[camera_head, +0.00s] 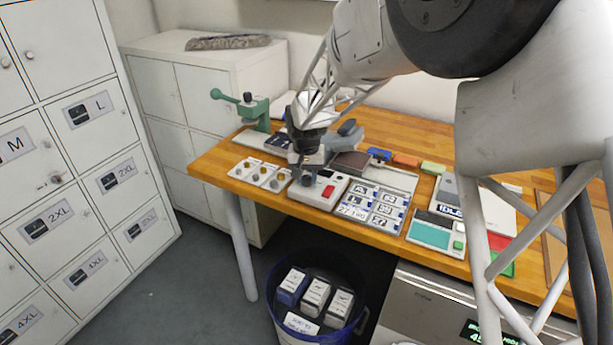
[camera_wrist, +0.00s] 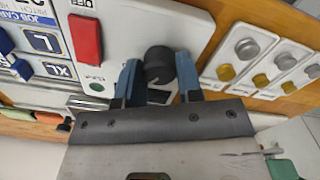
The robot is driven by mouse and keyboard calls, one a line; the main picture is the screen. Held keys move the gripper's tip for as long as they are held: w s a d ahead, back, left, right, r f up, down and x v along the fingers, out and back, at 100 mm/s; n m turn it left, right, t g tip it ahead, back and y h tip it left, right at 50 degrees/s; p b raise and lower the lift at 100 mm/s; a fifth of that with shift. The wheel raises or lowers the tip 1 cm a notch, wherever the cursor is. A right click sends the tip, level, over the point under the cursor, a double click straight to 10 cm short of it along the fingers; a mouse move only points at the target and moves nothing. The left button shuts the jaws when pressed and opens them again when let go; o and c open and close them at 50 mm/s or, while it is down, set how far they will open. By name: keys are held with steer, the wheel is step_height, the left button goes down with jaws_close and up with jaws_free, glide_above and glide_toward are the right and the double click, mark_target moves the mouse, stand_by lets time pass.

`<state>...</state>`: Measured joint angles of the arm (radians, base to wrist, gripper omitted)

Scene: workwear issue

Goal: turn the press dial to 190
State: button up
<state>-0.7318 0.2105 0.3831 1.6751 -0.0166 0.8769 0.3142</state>
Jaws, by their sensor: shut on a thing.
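The press dial (camera_wrist: 158,62) is a round black knob on a white control box (camera_wrist: 120,28), seen in the wrist view. My gripper (camera_wrist: 158,72) points down at the box, with one blue finger on each side of the knob, and is shut on it. The box has a red switch (camera_wrist: 86,38) and a small green spot (camera_wrist: 97,87) beside the dial. The dial's scale and the number it points to cannot be read. In the head view my gripper (camera_head: 305,172) is over the control box (camera_head: 317,196) and largely hides the dial there.
A green hand press (camera_head: 255,110) stands at the table's left end. Button trays (camera_head: 258,175) lie left of the box, and a rack of lettered tags (camera_head: 372,205) lies right of it. A blue bin (camera_head: 290,330) with several boxes stands below the table's front edge.

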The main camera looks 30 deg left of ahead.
mark_target(307, 176)
steer(key=shift+m, duration=1.4)
steer(key=o, duration=0.9)
steer(key=shift+r, duration=0.1)
steer(key=shift+r, duration=3.85)
